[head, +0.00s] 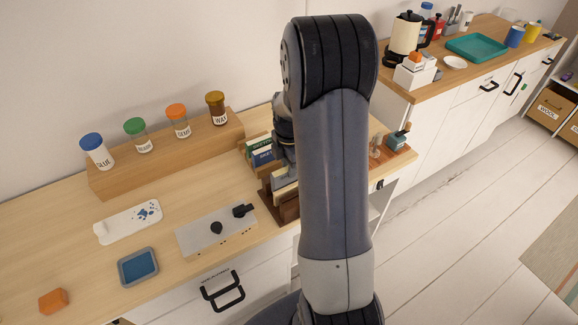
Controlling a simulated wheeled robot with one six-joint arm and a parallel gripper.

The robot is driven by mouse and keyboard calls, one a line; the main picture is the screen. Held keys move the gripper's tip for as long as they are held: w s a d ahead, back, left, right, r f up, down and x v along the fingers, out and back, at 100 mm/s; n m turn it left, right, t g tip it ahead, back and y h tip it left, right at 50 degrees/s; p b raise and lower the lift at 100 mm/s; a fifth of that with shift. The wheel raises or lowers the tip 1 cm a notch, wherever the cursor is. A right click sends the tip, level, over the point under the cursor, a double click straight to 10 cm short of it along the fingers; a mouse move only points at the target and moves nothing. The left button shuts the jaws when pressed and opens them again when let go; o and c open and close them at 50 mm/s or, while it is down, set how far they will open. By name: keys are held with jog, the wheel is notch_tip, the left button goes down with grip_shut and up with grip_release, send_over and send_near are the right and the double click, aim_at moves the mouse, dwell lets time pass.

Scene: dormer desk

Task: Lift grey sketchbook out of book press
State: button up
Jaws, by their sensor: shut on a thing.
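The dark wooden book press (289,211) stands near the desk's front edge, partly covered by my arm. Green and blue book spines (261,152) with white lettering show just behind it. A pale book edge (284,188) shows at the press. My gripper (285,160) points down over the press, mostly hidden behind my own arm link. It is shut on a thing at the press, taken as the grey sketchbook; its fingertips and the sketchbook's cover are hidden.
A wooden riser (165,165) with labelled jars stands at the back left. A grey plate with black knobs (216,240), a white palette (128,222), a blue tray (138,266) and an orange block (53,301) lie left. A teal item (398,139) stands right of my arm.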

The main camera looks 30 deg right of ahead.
jog(key=shift+r+p, duration=2.4)
jog(key=shift+r, duration=1.1)
jog(key=shift+f, duration=0.1)
